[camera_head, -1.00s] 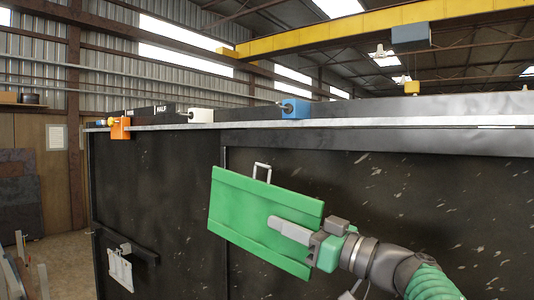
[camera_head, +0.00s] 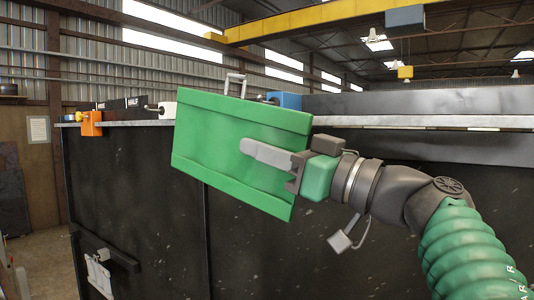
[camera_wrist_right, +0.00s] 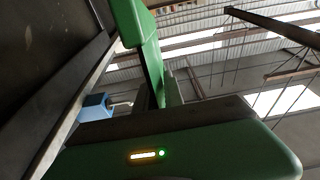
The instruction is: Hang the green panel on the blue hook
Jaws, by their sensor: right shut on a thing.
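The green panel (camera_head: 220,130) is tilted in the head view, with a pale wire loop (camera_head: 235,84) standing up from its top edge. My right gripper (camera_head: 268,154) is shut on the panel's right part. The blue hook (camera_head: 289,101) is a blue block on the top rail, just behind the panel's upper right edge; its peg is mostly hidden by the panel. The loop appears left of and above the blue block; I cannot tell the depth gap. The right wrist view also shows the blue block (camera_wrist_right: 95,107) and the panel's edge (camera_wrist_right: 150,50). My left gripper is not in view.
A white hook block (camera_head: 167,109) and an orange block (camera_head: 92,124) sit on the same rail to the left. A dark steel wall (camera_head: 140,190) fills the area below the rail. A small white tag (camera_head: 99,276) hangs low at the left. Space above the rail is open.

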